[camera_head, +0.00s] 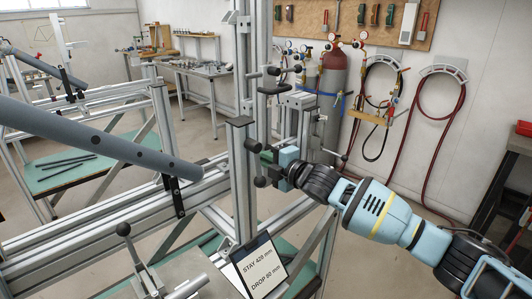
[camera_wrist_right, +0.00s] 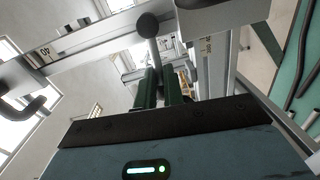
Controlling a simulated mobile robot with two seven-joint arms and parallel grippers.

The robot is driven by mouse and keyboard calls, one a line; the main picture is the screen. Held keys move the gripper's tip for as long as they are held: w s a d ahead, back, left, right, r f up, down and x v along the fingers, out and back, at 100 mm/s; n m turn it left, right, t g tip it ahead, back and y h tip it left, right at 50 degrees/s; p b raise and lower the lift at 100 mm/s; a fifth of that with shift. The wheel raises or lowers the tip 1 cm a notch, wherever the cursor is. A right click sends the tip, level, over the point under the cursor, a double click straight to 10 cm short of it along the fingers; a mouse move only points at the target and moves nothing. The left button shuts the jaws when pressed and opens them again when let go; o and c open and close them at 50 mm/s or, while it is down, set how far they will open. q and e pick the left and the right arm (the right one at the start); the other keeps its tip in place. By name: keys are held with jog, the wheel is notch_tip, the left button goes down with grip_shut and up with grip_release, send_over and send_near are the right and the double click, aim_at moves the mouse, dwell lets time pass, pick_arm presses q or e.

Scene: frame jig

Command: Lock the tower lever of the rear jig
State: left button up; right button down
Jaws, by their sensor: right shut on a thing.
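My right gripper (camera_head: 268,157) is at the upright aluminium tower (camera_head: 242,190), its arm coming in from the lower right. In the right wrist view its two green fingers (camera_wrist_right: 161,88) are closed around the rod of a lever whose dark ball knob (camera_wrist_right: 148,24) stands out beyond them. In the head view small dark knobs show beside the tower, one above (camera_head: 253,145) and one below (camera_head: 260,181) the fingertips; which belongs to the held lever is hard to tell. My left gripper is not in view.
A sign (camera_head: 259,264) reads STAY 428 mm, DROP 60 mm. Another ball-knobbed lever (camera_head: 128,238) stands in front. Gas cylinders (camera_head: 331,90) and hoses are by the back wall.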

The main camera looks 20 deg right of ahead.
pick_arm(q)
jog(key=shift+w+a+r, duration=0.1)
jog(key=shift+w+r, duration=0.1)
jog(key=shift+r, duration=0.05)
pick_arm(e)
jog(key=shift+f+n, duration=0.15)
jog(key=shift+n, duration=0.25)
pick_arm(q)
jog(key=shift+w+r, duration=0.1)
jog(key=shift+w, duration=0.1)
pick_arm(e)
jog(key=shift+f, duration=0.1)
jog(key=c, duration=1.5)
grip_release()
jog(key=shift+a, duration=0.1)
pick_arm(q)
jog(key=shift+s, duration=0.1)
pick_arm(e)
jog(key=v, duration=0.8)
